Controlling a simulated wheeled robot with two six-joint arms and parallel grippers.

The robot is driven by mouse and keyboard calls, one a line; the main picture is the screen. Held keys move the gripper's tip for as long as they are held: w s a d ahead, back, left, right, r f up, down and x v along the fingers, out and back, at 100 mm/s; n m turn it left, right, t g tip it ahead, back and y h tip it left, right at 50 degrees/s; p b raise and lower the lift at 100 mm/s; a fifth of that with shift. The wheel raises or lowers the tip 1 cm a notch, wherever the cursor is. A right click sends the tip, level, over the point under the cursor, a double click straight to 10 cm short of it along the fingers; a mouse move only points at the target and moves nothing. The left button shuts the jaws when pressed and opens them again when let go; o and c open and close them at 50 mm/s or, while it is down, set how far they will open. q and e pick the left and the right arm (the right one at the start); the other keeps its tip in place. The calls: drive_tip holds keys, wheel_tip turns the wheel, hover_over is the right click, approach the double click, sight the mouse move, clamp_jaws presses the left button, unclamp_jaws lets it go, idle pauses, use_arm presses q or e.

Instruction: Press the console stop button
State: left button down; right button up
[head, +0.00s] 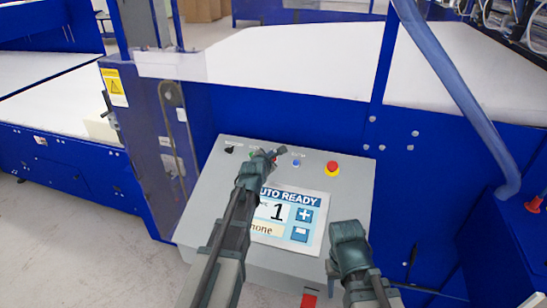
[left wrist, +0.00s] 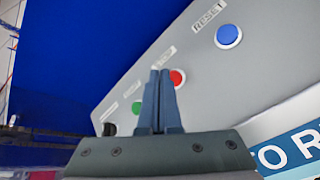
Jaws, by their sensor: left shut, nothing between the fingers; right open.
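The grey console (head: 205,205) has a row of buttons along its upper part. In the left wrist view, the red stop button (left wrist: 178,77) shows just right of my left gripper's fingertips (left wrist: 160,72), and the fingers partly overlap it. Whether they touch it I cannot tell. In the head view my left gripper (head: 268,156) is over the button row and hides most of the red and green buttons. Its fingers are together and empty. My right gripper (head: 347,232) is at the console's lower right, beside the screen; its fingers are hard to make out.
A blue reset button (left wrist: 228,36) and a green button (left wrist: 138,107) flank the red one. A red mushroom button on yellow (head: 332,168) sits further right. The screen (head: 290,225) reads "AUTO READY". A blue machine frame (head: 300,115) stands behind, with a hose (head: 450,85) at right.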

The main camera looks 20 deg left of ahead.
use_arm(q)
drive_tip(key=r+p, duration=0.1)
drive_tip(key=s+r+p, duration=0.1)
drive_tip(key=r+p, duration=0.1)
drive_tip(key=s+r+p, duration=0.1)
drive_tip(key=r, duration=0.1)
idle(0.4)
idle(0.4)
